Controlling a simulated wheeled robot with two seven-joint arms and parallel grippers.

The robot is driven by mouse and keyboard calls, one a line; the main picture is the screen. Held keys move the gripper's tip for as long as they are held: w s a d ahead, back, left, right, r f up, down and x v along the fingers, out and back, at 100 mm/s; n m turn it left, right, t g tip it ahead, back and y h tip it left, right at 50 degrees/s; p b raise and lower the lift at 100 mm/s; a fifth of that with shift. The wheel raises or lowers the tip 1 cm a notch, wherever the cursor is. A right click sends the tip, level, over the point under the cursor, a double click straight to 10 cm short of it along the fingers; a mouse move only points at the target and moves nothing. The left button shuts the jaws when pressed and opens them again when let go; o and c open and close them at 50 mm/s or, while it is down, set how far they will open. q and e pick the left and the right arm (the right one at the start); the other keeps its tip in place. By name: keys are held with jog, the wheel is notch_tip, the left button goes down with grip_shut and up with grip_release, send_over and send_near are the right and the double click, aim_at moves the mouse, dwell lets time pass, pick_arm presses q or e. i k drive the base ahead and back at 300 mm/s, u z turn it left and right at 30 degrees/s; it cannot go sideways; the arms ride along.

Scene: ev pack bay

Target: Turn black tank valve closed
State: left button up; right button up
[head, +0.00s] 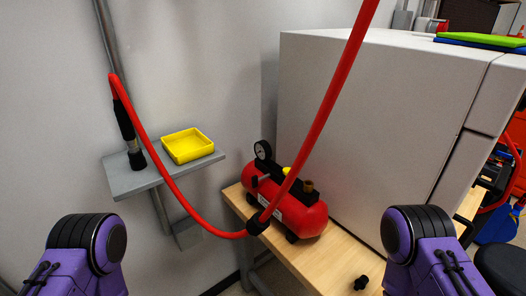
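A red air tank (310,219) lies on its side on the wooden bench. It has a round gauge (263,150), a black top block and a brass fitting (308,186). A small dark lever or knob (253,181) shows on its left end; I cannot tell whether this is the valve or how it is turned. A black collar (257,224) on the red hose (190,202) is in front of the tank's lower left. Only purple and black links of my two arms show at the bottom corners. Neither gripper is in view.
A large white cabinet (375,110) stands right behind the tank. The wooden bench (325,262) has free room in front, with a small black knob-like part (361,283). A grey wall shelf (125,183) holds a yellow tray (187,147). The red hose crosses before the tank.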

aim_at(255, 180)
jog(key=k, duration=1.3)
jog(key=z, duration=0.9)
jog(key=i, duration=1.6)
jog(key=u, duration=0.45)
